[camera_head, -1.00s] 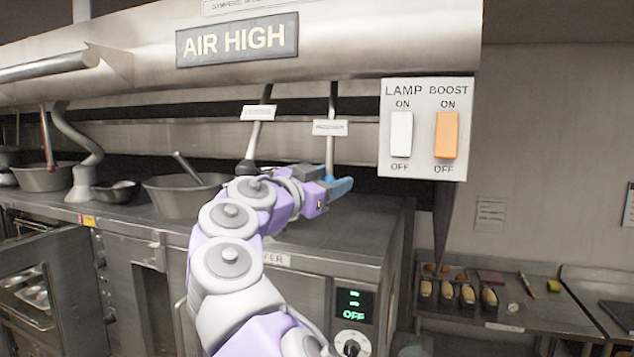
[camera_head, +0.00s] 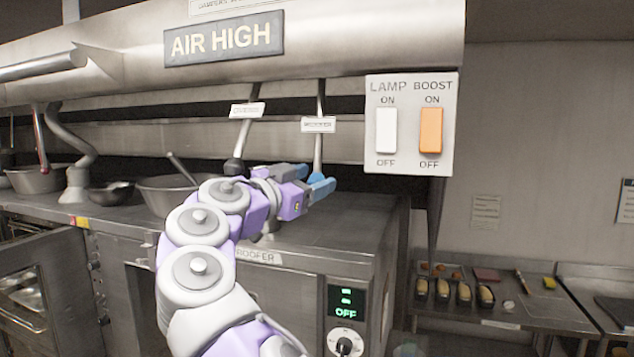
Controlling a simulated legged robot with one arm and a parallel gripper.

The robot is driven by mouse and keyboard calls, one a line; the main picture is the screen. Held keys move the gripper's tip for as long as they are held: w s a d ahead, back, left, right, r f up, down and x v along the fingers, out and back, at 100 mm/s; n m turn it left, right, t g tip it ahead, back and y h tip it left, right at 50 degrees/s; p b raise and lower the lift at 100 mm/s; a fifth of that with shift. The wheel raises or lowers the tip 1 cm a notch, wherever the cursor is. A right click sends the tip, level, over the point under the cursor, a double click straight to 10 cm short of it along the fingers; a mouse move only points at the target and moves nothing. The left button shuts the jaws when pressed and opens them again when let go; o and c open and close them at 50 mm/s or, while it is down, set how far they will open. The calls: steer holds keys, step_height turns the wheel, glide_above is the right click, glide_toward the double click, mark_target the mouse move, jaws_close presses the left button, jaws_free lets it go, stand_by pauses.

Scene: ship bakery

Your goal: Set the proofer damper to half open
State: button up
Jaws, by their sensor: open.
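Two damper levers hang below the steel duct, each with a small white tag too small to read surely. The right lever (camera_head: 319,150) hangs near vertical, and its lower end is at my gripper. The left lever (camera_head: 241,140) slants down to the left and ends in a dark knob. My gripper (camera_head: 318,187), with blue fingertips, is open at the right lever's lower end. I cannot tell whether the lever is between the fingers or touching them; its knob is hidden. A sign on the duct reads AIR HIGH (camera_head: 224,38).
A switch panel (camera_head: 410,152) with LAMP and BOOST switches hangs close to the right of the levers. The proofer (camera_head: 290,290) stands below, its display reading OFF. Bowls (camera_head: 165,192) sit on the left counter. A side table with loaves is at right.

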steer(key=b+v, duration=0.1)
steer(key=v, duration=1.4)
